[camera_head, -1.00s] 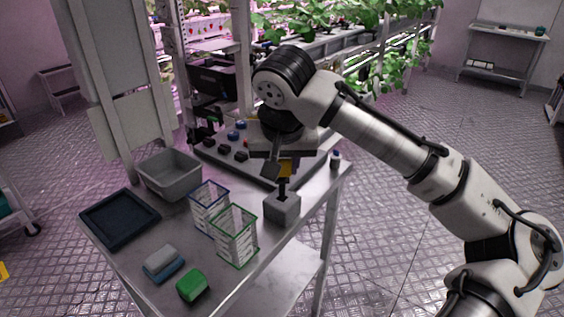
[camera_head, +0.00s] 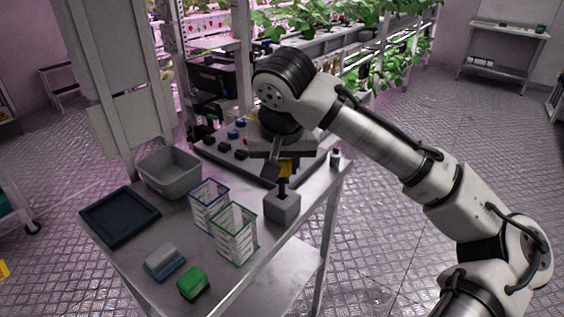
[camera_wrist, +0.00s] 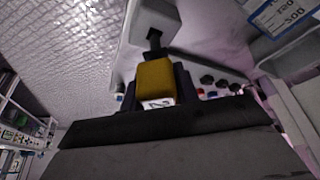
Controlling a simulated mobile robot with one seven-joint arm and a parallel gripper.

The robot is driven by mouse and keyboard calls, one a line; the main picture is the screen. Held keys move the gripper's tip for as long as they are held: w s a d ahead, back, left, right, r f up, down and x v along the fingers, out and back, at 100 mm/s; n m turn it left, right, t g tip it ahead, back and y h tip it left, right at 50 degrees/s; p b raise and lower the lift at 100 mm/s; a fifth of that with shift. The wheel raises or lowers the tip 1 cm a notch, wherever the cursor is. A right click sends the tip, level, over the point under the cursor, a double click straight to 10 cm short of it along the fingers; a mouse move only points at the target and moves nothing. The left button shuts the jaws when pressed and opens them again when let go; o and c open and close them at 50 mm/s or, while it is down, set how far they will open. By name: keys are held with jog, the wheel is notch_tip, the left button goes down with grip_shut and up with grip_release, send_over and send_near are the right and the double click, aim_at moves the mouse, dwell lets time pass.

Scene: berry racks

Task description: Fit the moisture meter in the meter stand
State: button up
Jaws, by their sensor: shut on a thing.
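The moisture meter is a yellow body with a dark probe below it, and it shows under my wrist in the head view (camera_head: 286,169). In the wrist view, the meter (camera_wrist: 156,80) sits between the dark fingers of my gripper (camera_wrist: 157,92), which is shut on it. The meter stand is a grey block (camera_head: 282,208) near the table's right edge; it also shows at the top of the wrist view (camera_wrist: 154,14). The dark probe points down at the stand's top. I cannot tell whether its tip is inside the stand or just above. My wrist hides part of the meter.
Two wire baskets, one blue-rimmed (camera_head: 208,205) and one green-rimmed (camera_head: 234,236), stand left of the stand. A grey bin (camera_head: 168,172), a dark tray (camera_head: 119,217), a green block (camera_head: 193,283) and a small bottle (camera_head: 335,158) are also on the table.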

aim_at(282, 181)
jog(key=shift+f, duration=0.55)
dwell(0.8)
jog(key=shift+f+b, duration=1.15)
jog(key=shift+f, duration=0.35)
jog(key=o, duration=1.6)
jog(key=shift+r+p, duration=2.9)
jog(key=shift+r, duration=0.1)
